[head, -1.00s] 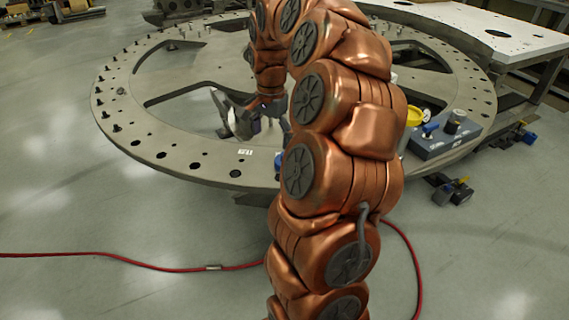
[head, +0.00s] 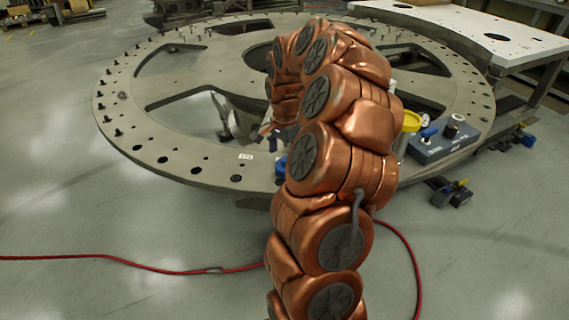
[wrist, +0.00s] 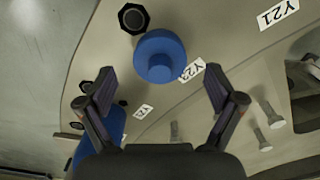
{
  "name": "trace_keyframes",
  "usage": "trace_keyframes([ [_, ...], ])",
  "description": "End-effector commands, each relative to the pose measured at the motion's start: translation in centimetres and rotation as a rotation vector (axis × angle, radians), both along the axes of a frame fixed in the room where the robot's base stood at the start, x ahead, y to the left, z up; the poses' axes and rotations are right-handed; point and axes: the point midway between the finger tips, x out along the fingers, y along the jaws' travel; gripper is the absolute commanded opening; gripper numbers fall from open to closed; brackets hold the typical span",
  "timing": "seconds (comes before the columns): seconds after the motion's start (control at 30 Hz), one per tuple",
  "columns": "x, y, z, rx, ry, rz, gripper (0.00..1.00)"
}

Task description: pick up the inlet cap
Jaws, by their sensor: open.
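In the head view my copper arm hides much of the gripper. A bit of blue (head: 281,164) shows at the plate's near rim beside the arm; I cannot tell whether it is the same cap.
A dark round fitting (wrist: 133,18) stands close beside the cap. Another blue object (wrist: 110,128) is partly behind the left finger. Bolts (wrist: 268,113) stand at the right. A yellow cup (head: 411,121) and a grey-blue box (head: 445,140) sit on the plate's right. A red hose (head: 150,268) crosses the floor.

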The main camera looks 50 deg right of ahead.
Motion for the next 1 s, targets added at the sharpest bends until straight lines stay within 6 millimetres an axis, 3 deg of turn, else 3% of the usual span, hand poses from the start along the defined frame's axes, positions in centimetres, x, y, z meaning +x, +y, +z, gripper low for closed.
trace_keyframes([
  [0.13, 0.0, -0.1, -1.5, 0.0, -0.001, 0.0, 0.92],
  [0.37, 0.0, -0.1, -1.8, -0.001, -0.002, 0.0, 0.92],
  [0.87, 0.0, -0.1, -1.8, -0.001, -0.001, 0.0, 0.4],
  [1.0, 0.0, -0.1, -1.8, -0.001, -0.001, 0.0, 0.38],
])
